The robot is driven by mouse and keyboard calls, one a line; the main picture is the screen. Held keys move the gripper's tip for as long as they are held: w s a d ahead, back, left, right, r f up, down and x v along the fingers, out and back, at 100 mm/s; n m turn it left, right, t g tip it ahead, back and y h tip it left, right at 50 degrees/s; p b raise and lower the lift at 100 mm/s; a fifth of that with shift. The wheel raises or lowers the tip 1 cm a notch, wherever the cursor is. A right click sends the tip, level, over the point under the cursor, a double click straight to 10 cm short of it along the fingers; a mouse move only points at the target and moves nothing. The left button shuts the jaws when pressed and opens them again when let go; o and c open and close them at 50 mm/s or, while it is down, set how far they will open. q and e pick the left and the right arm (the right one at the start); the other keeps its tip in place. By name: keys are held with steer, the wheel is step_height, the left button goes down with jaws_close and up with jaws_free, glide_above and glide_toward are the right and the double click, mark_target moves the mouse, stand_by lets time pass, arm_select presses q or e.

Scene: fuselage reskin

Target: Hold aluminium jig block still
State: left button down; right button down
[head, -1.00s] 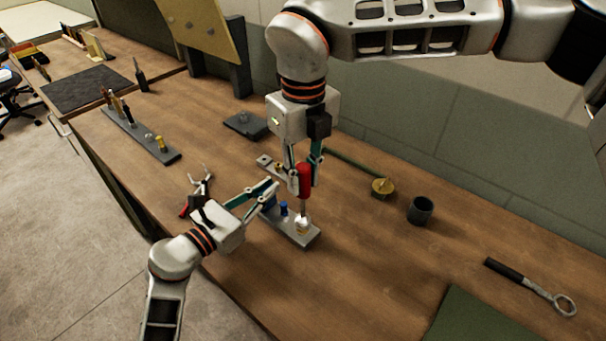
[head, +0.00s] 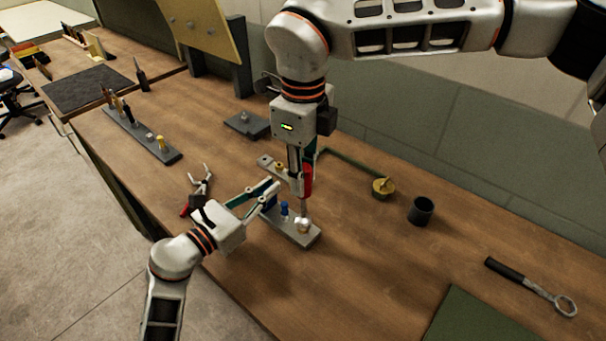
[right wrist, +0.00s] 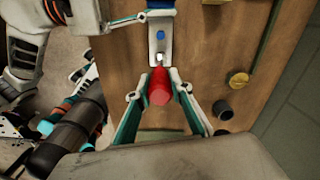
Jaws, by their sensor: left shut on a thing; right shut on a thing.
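The aluminium jig block (head: 300,236), a long grey bar, lies on the bench with a small blue piece (head: 284,208) and a light fastener (head: 302,225) near its front end. It also shows in the right wrist view (right wrist: 158,32). My left gripper (head: 272,190) is shut on the block around its middle; its fingers partly hide it. My right gripper (head: 303,180) is shut on the red handle of an upright screwdriver (right wrist: 159,90). The screwdriver's shaft points down at the fastener; whether the tip is seated is too small to tell.
Pliers (head: 200,182) lie left of the block. A brass-coloured round piece (head: 383,188), a dark cup (head: 421,211) and a ring-ended tool (head: 532,287) lie to the right. A tool rack (head: 140,135) stands further back left. The bench front is clear.

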steer(key=shift+f, duration=0.9)
stand_by(0.4)
steer(key=m, duration=0.7)
steer(key=shift+m, duration=0.3)
steer(key=m, duration=0.6)
steer(key=shift+n, duration=0.3)
steer(key=shift+n, duration=1)
steer(key=shift+r, duration=0.15)
